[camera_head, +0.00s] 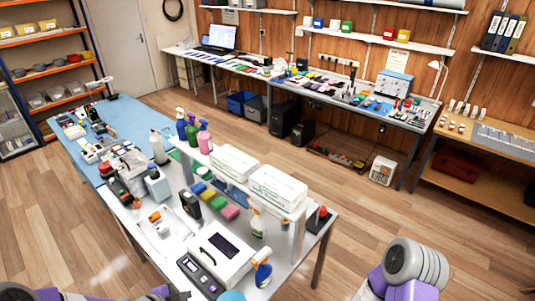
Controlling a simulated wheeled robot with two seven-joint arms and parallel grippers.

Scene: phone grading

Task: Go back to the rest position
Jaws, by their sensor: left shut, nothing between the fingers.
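My left gripper (178,296) shows only as a dark tip at the bottom edge, left of centre. It is shut with nothing held, and most of it is cut off by the frame. It is in front of the near edge of the white table (150,255). My right arm (412,268) shows at the lower right as grey and purple links over the floor. Its gripper is outside the frame.
The white table bears a white box-shaped device (222,248), spray bottles and a raised shelf with white boxes (278,190). A blue-topped table (122,110) adjoins it. A long workbench (400,122) stands along the back wall. Wooden floor (375,215) is clear at the right.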

